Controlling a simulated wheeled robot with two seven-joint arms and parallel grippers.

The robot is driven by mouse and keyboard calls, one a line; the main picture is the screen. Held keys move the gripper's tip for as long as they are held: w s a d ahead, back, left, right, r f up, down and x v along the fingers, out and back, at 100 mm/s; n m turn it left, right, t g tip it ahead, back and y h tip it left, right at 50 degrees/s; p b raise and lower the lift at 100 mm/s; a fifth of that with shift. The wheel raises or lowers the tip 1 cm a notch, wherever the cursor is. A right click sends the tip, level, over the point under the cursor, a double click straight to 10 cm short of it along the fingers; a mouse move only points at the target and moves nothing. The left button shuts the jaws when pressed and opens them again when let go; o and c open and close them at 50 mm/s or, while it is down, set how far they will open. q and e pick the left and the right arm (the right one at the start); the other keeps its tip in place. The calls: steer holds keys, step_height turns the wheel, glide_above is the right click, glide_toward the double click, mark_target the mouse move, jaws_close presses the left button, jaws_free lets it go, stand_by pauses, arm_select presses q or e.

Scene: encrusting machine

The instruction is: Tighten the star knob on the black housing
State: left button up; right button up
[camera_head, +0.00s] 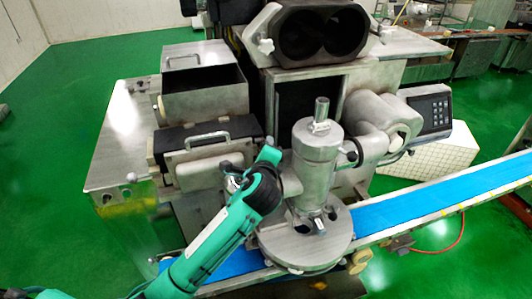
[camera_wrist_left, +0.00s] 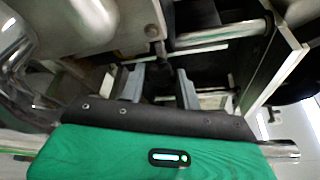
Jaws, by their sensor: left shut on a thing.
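My left arm comes in from the lower left in the head view, and its wrist sits in front of the machine, left of the upright metal cylinder. The wrist hides most of my left gripper there. In the left wrist view the two grey fingers of my left gripper (camera_wrist_left: 160,86) stand on either side of a dark knob-like piece, the star knob (camera_wrist_left: 162,72), and are shut on it. Its star shape is hard to make out in the shadow. The housing around it (camera_wrist_left: 205,70) looks dark. My right gripper is not in view.
The metal cylinder (camera_head: 316,160) stands on a round plate (camera_head: 305,247) close right of my wrist. A blue conveyor belt (camera_head: 440,199) runs to the right. A metal box (camera_head: 205,104) and a handled cover (camera_head: 207,139) are behind. A control panel (camera_head: 430,112) is at right.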

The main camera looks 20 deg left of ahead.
arm_select(q)
steer(key=shift+f+n, duration=0.1)
steer(key=shift+n, duration=0.2)
stand_by(0.4)
steer(key=o, duration=1)
steer(key=shift+s+b, duration=0.1)
steer(key=shift+b, duration=0.2)
steer(key=b+v, duration=0.4)
steer(key=v, duration=0.9)
steer(key=shift+s, duration=0.4)
